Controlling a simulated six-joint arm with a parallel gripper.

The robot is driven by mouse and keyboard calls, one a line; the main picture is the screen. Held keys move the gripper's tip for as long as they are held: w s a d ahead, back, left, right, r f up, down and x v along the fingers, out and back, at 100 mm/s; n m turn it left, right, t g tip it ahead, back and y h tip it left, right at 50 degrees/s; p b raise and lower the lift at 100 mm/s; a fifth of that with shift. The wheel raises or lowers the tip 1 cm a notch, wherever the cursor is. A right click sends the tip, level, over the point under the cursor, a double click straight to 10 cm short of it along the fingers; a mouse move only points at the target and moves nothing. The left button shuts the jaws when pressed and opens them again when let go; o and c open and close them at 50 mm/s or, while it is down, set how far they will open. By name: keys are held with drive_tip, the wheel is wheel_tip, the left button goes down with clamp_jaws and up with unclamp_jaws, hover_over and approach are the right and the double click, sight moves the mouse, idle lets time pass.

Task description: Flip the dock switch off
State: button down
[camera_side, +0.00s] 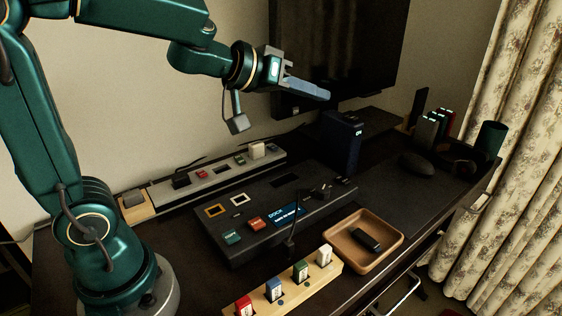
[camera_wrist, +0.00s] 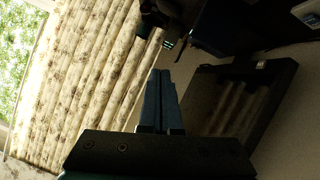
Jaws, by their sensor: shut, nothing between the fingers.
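The dock (camera_side: 245,222) is a dark box in the middle of the desk. Its top carries green and red labelled buttons, an orange-framed and a white-framed slot, and a lit blue screen (camera_side: 289,214). Small dark parts stand at its right end; which of them is the switch I cannot tell. My gripper (camera_side: 328,95) is high above the desk, in front of the monitor, pointing right and apart from the dock. Its fingers (camera_wrist: 160,80) are together and empty in the wrist view. The dock cannot be made out in the wrist view.
A power strip (camera_side: 222,172) lies behind the dock. A wooden block with coloured sticks (camera_side: 290,290) and a brown tray (camera_side: 342,232) holding a small black object are in front. A dark blue box (camera_side: 341,140) stands behind the dock's right end. The monitor (camera_side: 350,50) is close to my gripper.

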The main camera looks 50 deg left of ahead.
wheel_tip(320, 180, down, 9)
drive_tip(key=w+a+m+g, duration=0.1)
drive_tip(key=g, duration=0.3)
drive_tip(key=shift+w+a+m, duration=0.3)
drive_tip(key=shift+a+m, duration=0.1)
hover_over(342, 180)
drive_tip(key=s, duration=0.2)
drive_tip(key=f, duration=0.8)
drive_tip(key=shift+w+a, duration=0.15)
drive_tip(key=shift+a, duration=0.15)
drive_tip(key=shift+d+f, duration=0.25)
drive_tip(key=shift+f, duration=1.05)
drive_tip(key=shift+f, duration=0.1)
